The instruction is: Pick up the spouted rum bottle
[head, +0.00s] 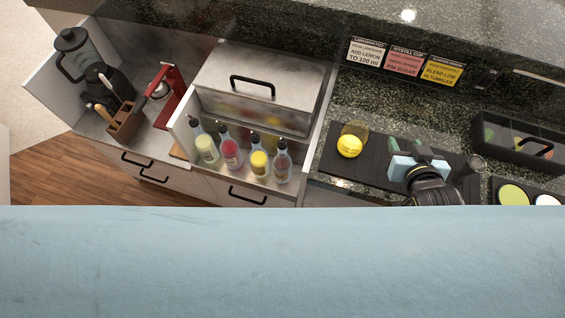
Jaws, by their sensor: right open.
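Several bottles with dark spouts stand upright in a row in the open-fronted metal rack left of centre. They include a pale yellow-green one (206,147), a red one (230,152), a yellow one (259,162) and a clear glass one with a label (282,164) at the right end. The labels are too small to read, so I cannot tell which is the rum bottle. My right gripper (409,149) is open over the dark mat, well to the right of the bottles and apart from them. Nothing shows between its fingers. My left gripper is not in view.
A lidded metal box (300,70) stands behind the bottles. A pale blue surface hides the lower third.

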